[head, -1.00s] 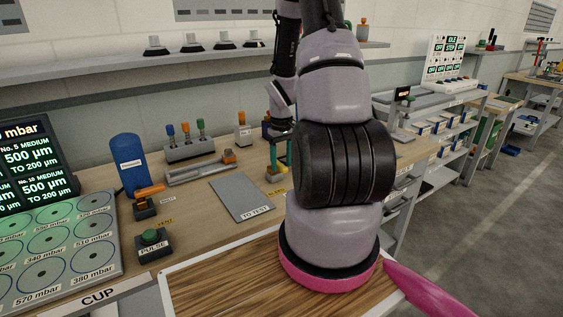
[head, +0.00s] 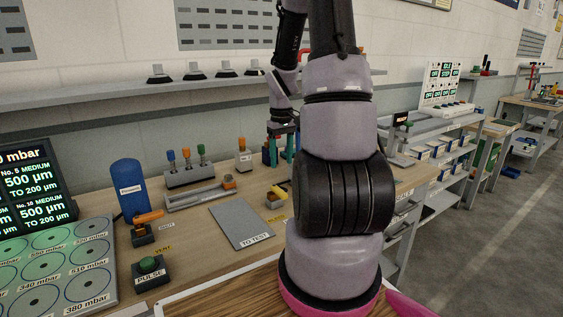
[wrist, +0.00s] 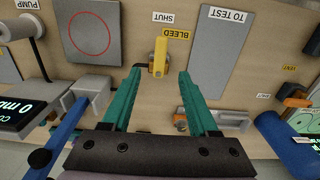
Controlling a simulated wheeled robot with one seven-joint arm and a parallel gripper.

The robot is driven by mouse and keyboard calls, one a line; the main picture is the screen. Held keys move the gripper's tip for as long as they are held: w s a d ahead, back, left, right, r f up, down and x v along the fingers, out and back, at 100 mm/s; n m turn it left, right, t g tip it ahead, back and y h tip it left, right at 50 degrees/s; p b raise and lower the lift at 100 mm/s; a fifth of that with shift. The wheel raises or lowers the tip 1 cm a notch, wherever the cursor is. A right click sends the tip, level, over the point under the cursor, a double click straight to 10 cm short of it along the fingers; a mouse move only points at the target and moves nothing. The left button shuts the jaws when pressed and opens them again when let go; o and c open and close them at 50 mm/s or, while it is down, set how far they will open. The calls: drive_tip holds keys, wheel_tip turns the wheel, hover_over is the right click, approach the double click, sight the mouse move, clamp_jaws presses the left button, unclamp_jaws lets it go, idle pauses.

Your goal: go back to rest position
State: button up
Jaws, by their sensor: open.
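My gripper (head: 283,148) hangs above the bench behind my arm's large joints. In the wrist view its two green fingers (wrist: 160,76) are apart with nothing between them.
The grey TO TEST plate (head: 241,224) lies on the bench. A blue cylinder (head: 130,188), an orange vent lever (head: 147,217) and a green PULSE button (head: 149,264) stand left. A shelf (head: 120,90) runs behind. Floor (head: 480,235) at right is clear.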

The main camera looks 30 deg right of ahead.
idle(0.3)
drive_tip(key=s+a+r+m+t, duration=0.1)
drive_tip(key=s+a+r+t, duration=0.1)
drive_tip(key=s+a+r, duration=0.3)
drive_tip(key=s+a+r+m+t+y, duration=0.1)
drive_tip(key=s+a+r, duration=0.4)
drive_tip(key=r, duration=0.7)
drive_tip(key=s+a+r+m+t+y, duration=0.1)
drive_tip(key=s+a+r+m+t, duration=0.1)
drive_tip(key=s+a+r+t, duration=0.2)
drive_tip(key=s+a+r, duration=0.1)
drive_tip(key=a+r, duration=0.2)
drive_tip(key=r, duration=0.2)
drive_tip(key=shift+a+m, duration=0.35)
drive_tip(key=shift+m, duration=0.05)
drive_tip(key=shift+s, duration=0.1)
